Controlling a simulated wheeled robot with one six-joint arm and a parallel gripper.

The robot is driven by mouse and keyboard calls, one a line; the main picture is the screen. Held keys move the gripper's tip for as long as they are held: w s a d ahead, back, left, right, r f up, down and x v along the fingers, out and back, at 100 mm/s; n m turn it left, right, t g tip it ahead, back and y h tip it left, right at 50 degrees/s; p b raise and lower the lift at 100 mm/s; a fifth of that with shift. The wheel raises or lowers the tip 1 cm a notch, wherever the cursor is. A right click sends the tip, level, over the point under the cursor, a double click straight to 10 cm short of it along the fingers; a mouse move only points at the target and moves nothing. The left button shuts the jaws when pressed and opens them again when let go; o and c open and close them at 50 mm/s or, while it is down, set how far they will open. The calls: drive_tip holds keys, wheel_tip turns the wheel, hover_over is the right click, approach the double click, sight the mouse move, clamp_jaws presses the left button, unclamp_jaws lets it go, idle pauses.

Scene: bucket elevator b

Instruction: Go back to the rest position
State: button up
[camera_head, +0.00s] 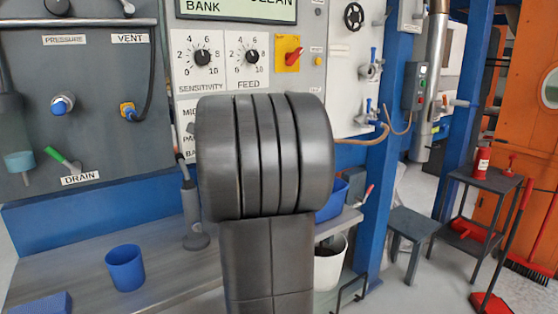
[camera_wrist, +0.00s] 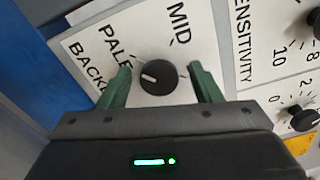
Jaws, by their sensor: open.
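My gripper (camera_wrist: 160,88) shows in the wrist view with its two green fingers apart. A black round knob (camera_wrist: 158,77) with a white mark lies between the fingertips, and a gap shows on each side of it. The knob sits on a white panel (camera_wrist: 92,38) with the words MID, PALE and BACK around it. In the head view my own dark arm stands in the middle and hides my gripper and this knob.
The SENSITIVITY knob (camera_head: 202,57), FEED knob (camera_head: 251,57) and a red-yellow switch (camera_head: 289,53) are above my arm. A blue cup (camera_head: 125,267) stands on the metal bench (camera_head: 60,268). A grey stool (camera_head: 411,227) and a small dark table (camera_head: 488,180) stand right.

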drive_tip(key=m+p, duration=0.7)
drive_tip(key=p, duration=0.2)
drive_tip(key=m+p, duration=0.7)
drive_tip(key=p, duration=0.1)
drive_tip(key=shift+w+d+r+p, duration=0.15)
drive_tip(key=shift+r+p, duration=0.05)
drive_tip(key=shift+p, duration=0.2)
drive_tip(key=shift+f+m, duration=0.1)
drive_tip(key=shift+m, duration=0.2)
